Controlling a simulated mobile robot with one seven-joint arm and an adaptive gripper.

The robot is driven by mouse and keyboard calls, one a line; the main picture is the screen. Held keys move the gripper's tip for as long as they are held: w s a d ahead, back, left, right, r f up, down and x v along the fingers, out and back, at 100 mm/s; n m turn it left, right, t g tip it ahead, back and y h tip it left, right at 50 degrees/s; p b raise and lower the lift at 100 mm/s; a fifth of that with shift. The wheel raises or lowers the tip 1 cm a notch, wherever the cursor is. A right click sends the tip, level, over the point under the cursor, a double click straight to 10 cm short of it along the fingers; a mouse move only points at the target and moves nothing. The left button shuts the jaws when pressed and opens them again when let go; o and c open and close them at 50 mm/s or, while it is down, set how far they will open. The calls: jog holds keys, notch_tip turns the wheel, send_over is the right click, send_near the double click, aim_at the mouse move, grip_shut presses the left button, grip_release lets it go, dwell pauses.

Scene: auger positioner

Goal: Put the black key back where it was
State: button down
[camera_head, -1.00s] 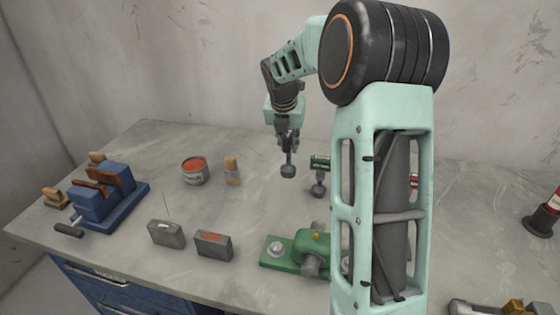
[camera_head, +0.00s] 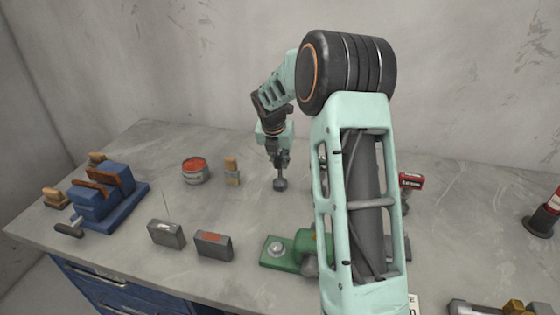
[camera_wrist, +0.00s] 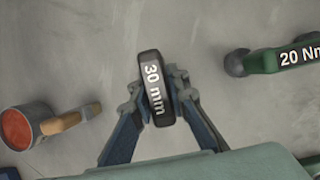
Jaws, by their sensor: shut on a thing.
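My gripper (camera_wrist: 158,98) is shut on the black key (camera_wrist: 155,85), which is marked "30 mm" in the wrist view. In the head view my gripper (camera_head: 279,155) points down, and the key (camera_head: 280,184) hangs upright below it with its round end lowest. That end is close to the table top (camera_head: 235,205); I cannot tell whether it touches. A green-handled tool marked "20 Nm" (camera_wrist: 290,58) lies to the right of the key in the wrist view. In the head view my arm hides most of it.
A red tin (camera_head: 195,172) and a brush (camera_head: 232,171) stand left of the key. A blue vise (camera_head: 105,195), two grey blocks (camera_head: 166,234) (camera_head: 213,245) and a green fixture (camera_head: 278,250) are nearer the front. A red-handled tool (camera_head: 411,181) is right of my arm.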

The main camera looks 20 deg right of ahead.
jog(key=shift+f, duration=0.1)
jog(key=c, duration=1.9)
grip_release()
jog(key=shift+s+r, duration=0.1)
jog(key=shift+r, duration=0.45)
jog(key=v, duration=1.1)
jog(key=shift+s+a, duration=0.1)
jog(key=shift+a, duration=0.1)
